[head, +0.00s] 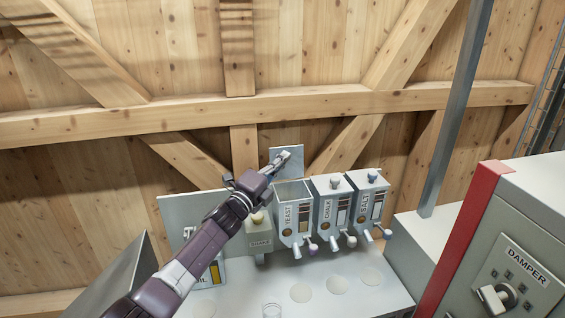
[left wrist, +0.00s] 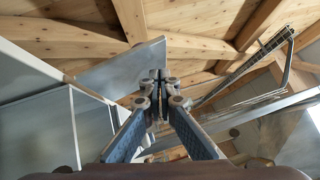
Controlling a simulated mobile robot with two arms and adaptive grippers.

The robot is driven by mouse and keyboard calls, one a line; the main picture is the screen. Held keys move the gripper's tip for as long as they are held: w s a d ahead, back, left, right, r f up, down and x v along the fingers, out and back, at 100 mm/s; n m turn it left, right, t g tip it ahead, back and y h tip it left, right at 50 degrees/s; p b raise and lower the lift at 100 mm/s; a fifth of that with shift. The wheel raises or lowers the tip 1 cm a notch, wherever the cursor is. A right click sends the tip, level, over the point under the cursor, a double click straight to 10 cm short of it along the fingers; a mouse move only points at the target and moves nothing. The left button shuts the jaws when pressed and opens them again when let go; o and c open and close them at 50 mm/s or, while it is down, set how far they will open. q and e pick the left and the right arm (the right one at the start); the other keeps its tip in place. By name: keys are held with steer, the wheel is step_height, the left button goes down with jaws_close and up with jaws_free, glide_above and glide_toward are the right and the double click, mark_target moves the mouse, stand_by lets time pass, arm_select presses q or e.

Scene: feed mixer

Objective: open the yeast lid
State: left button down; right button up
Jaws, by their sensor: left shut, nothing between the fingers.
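The yeast dispenser (head: 293,215) is a grey box labelled YEAST, on the left of a row of three. Its top is open, and its lid (head: 288,158) stands raised behind it. My left gripper (head: 287,155) is shut and empty, in front of the raised lid. In the left wrist view my left gripper (left wrist: 160,78) is shut, with a flat grey panel, which looks like the lid (left wrist: 120,75), just behind its fingertips. I cannot tell if they touch. My right gripper is not in view.
The chalk dispenser (head: 332,205) and the salt dispenser (head: 370,200) stand to the right, with their lids down. A grey post (head: 455,110) and the damper cabinet (head: 510,240) are farther right. Pale discs (head: 337,285) lie on the white counter (head: 385,295).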

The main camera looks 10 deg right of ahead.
arm_select(q)
steer(key=v, duration=1.2)
steer(key=s+a+f+n+g+y, duration=0.1)
steer(key=s+a+f+n+y, duration=0.5)
steer(key=s+a+f+n, duration=0.35)
steer(key=s+a+f+n+g+y, duration=0.2)
steer(key=s+a+f+n+y, duration=0.4)
steer(key=f+n, duration=0.5)
steer(key=s+a+f+n+g+y, duration=0.1)
steer(key=s+a+f+n+g, duration=0.2)
steer(key=s, duration=0.7)
steer(key=s+a+f+n+g, duration=0.1)
steer(key=s+a+f+g, duration=0.3)
steer(key=s, duration=0.6)
steer(key=s+a+f+n+g+y, duration=0.1)
steer(key=s+a+f+n, duration=0.3)
steer(key=s, duration=0.6)
step_height(320, 180, down, 23)
steer(key=m+g+b, duration=0.1)
steer(key=m+b, duration=0.1)
steer(key=s+a+f, duration=0.2)
steer(key=s+f, duration=0.7)
steer(key=f, duration=0.1)
steer(key=s+a+f+g+b, duration=0.1)
steer(key=s+a+f, duration=0.1)
steer(key=s+f, duration=0.7)
steer(key=shift+s+f, duration=0.35)
steer(key=shift+f, duration=0.2)
